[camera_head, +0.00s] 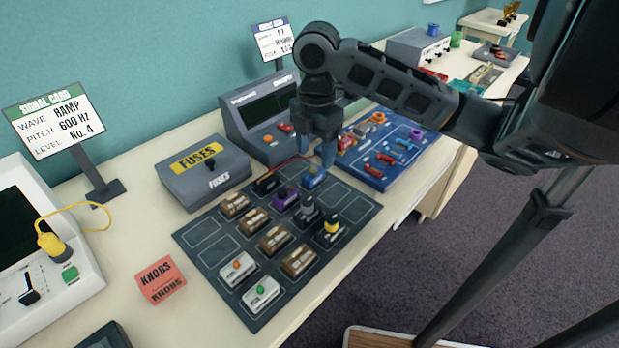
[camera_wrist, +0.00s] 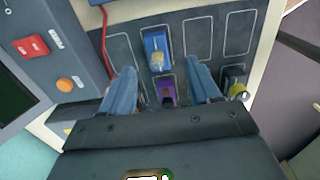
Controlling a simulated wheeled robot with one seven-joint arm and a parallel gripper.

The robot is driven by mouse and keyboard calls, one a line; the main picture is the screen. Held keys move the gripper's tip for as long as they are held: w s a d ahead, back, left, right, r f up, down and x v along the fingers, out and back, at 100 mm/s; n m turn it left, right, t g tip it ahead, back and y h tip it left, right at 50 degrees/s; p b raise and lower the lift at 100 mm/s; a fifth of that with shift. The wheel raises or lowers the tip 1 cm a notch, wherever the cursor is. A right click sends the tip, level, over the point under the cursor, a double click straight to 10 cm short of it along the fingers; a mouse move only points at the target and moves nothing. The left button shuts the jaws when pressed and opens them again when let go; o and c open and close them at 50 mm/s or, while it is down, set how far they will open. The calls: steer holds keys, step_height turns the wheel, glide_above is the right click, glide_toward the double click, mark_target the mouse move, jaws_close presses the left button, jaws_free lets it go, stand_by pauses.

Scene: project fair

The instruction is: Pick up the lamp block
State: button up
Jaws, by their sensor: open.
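Several small blocks lie on a dark mat with outlined cells (camera_head: 205,262). None is clearly readable as the lamp block. A blue block (camera_head: 313,178) is just below my gripper (camera_head: 317,156). It also shows in the wrist view (camera_wrist: 156,48), ahead of the fingertips. A purple block (camera_head: 285,197) shows between the fingers in the wrist view (camera_wrist: 163,90). Two white blocks, one with an orange dome (camera_head: 238,270) and one with a green dome (camera_head: 261,294), sit at the mat's near end. My gripper (camera_wrist: 162,74) is open, points down and holds nothing.
A grey fuses box (camera_head: 205,175) and a grey console (camera_head: 262,115) stand behind the mat. A blue board (camera_head: 385,150) with parts is to the right. A red knobs box (camera_head: 160,279) is at left. Brown blocks (camera_head: 274,240) and a yellow-black block (camera_head: 330,228) share the mat.

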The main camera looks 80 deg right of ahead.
mark_target(315, 162)
steer(key=shift+w+d+f+p, duration=0.1)
steer(key=shift+f+p, duration=0.2)
steer(key=shift+f, duration=1.2)
steer(key=shift+d+f+p, duration=0.1)
steer(key=shift+f+p, duration=0.2)
steer(key=shift+f, duration=1.2)
steer(key=c, duration=1.1)
steer(key=shift+r, duration=0.1)
steer(key=shift+c, duration=0.2)
